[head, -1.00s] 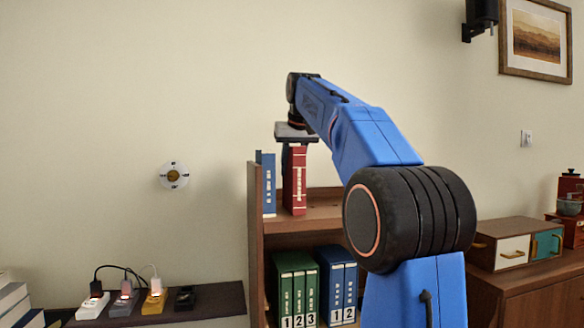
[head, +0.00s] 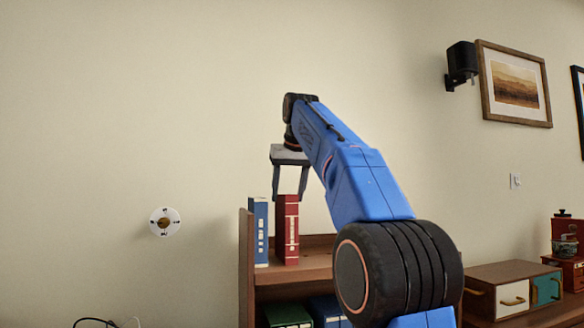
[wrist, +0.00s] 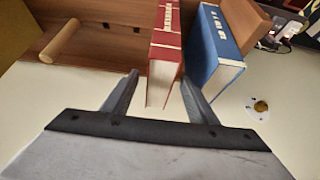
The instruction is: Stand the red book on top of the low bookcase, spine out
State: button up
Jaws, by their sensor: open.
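The red book (head: 287,230) stands upright on the top board of the low bookcase (head: 310,268), its lettered spine facing out toward the head camera. A blue book (head: 260,232) stands upright just to its left with a narrow gap. My gripper (head: 290,198) is open and empty above the red book, its fingers pointing down. In the wrist view, the red book (wrist: 165,62) shows beyond and between the two fingertips (wrist: 160,80), apart from the gripper. The blue book (wrist: 217,45) is to its right there, near the right finger.
Green binders (head: 288,314) and blue binders (head: 328,312) stand on the shelf below. The bookcase's side panel (head: 246,265) rises left of the blue book. A drawer box (head: 513,288) stands at the right.

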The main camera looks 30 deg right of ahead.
jog(key=v, duration=0.9)
jog(key=shift+s+r, duration=0.1)
jog(key=shift+a, duration=0.1)
jog(key=s+a+f+n, duration=0.1)
jog(key=s+a+f, duration=0.4)
jog(key=f, duration=0.5)
jog(key=s+a+f+n, duration=0.1)
jog(key=s+a+f, duration=0.45)
jog(key=f, duration=0.45)
jog(key=s+a+f, duration=0.1)
jog(key=s+f, duration=0.6)
jog(key=f, duration=0.5)
jog(key=s+a+f+y, duration=0.1)
jog(key=s+f, duration=0.5)
jog(key=f, duration=0.7)
jog(key=s+a+f+n+g, duration=0.1)
jog(key=s+a+f, duration=0.2)
jog(key=s+f, duration=0.4)
notch_tip(320, 180, down, 6)
jog(key=shift+s+a+r+y, duration=0.15)
jog(key=shift+s+a+y, duration=0.1)
jog(key=shift+s+y, duration=0.1)
jog(key=shift+d, duration=0.1)
